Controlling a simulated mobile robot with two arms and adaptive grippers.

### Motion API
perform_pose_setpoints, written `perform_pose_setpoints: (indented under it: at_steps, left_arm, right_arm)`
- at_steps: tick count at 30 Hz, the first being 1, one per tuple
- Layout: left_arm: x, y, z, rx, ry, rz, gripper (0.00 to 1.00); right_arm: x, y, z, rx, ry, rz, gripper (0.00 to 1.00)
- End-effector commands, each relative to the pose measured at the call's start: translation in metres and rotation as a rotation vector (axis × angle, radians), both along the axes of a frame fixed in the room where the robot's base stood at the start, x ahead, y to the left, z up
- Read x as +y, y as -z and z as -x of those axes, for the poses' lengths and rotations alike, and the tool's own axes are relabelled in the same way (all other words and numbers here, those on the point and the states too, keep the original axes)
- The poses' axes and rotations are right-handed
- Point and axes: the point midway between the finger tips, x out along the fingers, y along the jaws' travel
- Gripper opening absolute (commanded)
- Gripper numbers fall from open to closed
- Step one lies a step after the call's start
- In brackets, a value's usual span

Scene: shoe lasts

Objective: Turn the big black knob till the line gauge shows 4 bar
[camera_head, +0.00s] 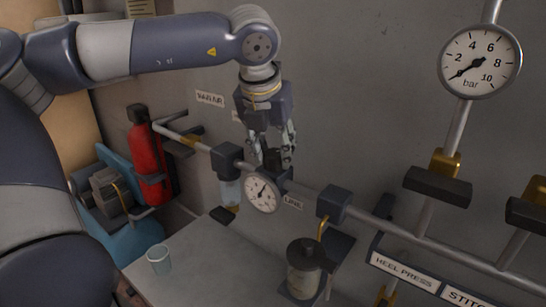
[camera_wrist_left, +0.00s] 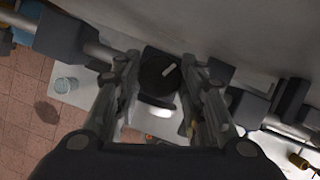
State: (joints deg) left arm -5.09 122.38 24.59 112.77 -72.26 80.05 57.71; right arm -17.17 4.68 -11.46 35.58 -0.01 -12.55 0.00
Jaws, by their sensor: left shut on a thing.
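My left gripper (camera_head: 273,158) points down along the wall onto the big black knob (camera_head: 273,160), above the line gauge. In the left wrist view the black knob (camera_wrist_left: 158,74), with a pale mark on its top, sits between the two fingers (camera_wrist_left: 158,88). The gripper is shut on it. The fingers hide part of the knob in the head view. The line gauge (camera_head: 262,192) is a small white dial on the pipe, next to the LINE label (camera_head: 292,202). Its needle points up and slightly right; its numbers are too small to read. My right gripper is not in view.
A bigger bar gauge (camera_head: 480,62) at upper right has its needle near 0. The pipe (camera_head: 385,228) carries valves with black handles (camera_head: 437,187). A glass (camera_head: 158,260) stands on the bench; a red extinguisher (camera_head: 147,158) is at left.

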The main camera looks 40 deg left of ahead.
Motion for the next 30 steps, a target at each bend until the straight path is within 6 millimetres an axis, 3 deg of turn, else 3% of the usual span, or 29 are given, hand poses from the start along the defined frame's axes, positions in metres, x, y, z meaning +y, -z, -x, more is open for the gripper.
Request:
perform_pose_setpoints:
  at_steps: [1,6,15,30]
  left_arm:
    - [0.001,0.006,-0.001,-0.003,-0.039,-0.008,0.13]
    - [0.000,0.006,-0.001,-0.003,-0.194,-0.007,0.13]
    - [-0.002,0.004,-0.003,-0.002,-0.480,-0.004,0.13]
    - [-0.004,0.000,-0.005,0.002,-0.908,0.000,0.13]
  right_arm:
    - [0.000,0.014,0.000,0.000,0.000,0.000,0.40]
    - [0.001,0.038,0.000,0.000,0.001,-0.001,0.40]
    - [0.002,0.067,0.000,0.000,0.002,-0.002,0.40]
    - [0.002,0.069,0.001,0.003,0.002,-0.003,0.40]
